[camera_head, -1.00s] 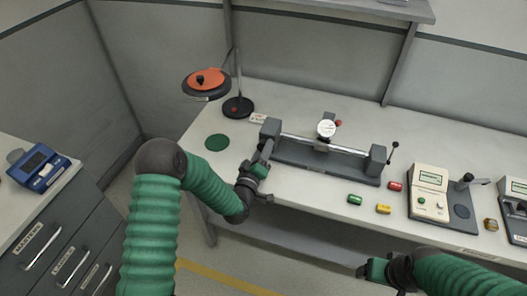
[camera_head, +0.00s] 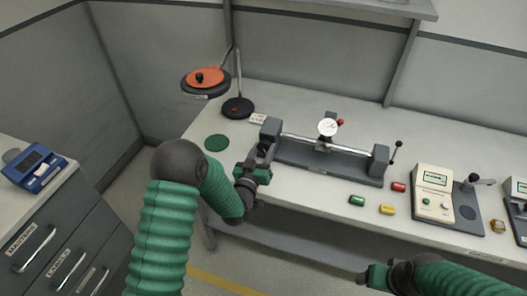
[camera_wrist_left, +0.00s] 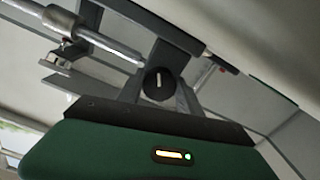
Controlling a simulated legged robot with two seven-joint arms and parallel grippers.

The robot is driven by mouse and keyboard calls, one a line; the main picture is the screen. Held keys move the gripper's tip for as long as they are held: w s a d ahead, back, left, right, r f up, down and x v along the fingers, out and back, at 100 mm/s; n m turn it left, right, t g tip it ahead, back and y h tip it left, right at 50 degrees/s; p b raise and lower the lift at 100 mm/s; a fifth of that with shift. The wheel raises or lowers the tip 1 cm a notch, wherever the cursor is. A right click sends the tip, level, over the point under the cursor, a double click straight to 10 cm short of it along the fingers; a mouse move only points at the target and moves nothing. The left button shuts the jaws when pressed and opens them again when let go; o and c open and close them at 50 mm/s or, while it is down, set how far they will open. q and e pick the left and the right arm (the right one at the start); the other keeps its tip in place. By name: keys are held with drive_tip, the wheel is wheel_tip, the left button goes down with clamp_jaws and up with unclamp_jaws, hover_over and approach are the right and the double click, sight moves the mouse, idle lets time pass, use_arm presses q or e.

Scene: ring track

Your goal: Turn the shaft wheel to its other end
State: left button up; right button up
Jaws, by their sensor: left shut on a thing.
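The shaft fixture stands on the bench (camera_head: 232,166), with a bright shaft (camera_head: 345,149) between two dark grey end blocks. A dial gauge (camera_head: 328,127) sits over the shaft. My left gripper (camera_head: 265,152) is at the fixture's left end block (camera_head: 271,131), and its fingers hide part of that end. In the left wrist view a round black wheel (camera_wrist_left: 158,84) with a white mark sits between the fingers, which are shut on it. The shaft (camera_wrist_left: 112,44) also shows there. My right gripper (camera_head: 367,277) hangs low in front of the bench, apart from the fixture; its jaws are unclear.
A lever with a black ball (camera_head: 398,144) stands at the fixture's right end. Green (camera_head: 357,200), yellow (camera_head: 387,209) and red (camera_head: 398,187) blocks lie in front. A tester (camera_head: 433,190) stands right. An orange disc (camera_head: 205,79) hangs from a stand at back left.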

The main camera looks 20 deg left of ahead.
use_arm(q)
drive_tip(key=shift+s+f, duration=0.15)
drive_tip(key=shift+f, duration=0.3)
drive_tip(key=o, duration=1.2)
drive_tip(key=shift+o, duration=0.8)
drive_tip(key=shift+r, duration=0.2)
drive_tip(key=s+p, duration=0.2)
drive_tip(key=s, duration=1.4)
drive_tip(key=shift+s+a, duration=0.25)
drive_tip(key=shift+a, duration=0.05)
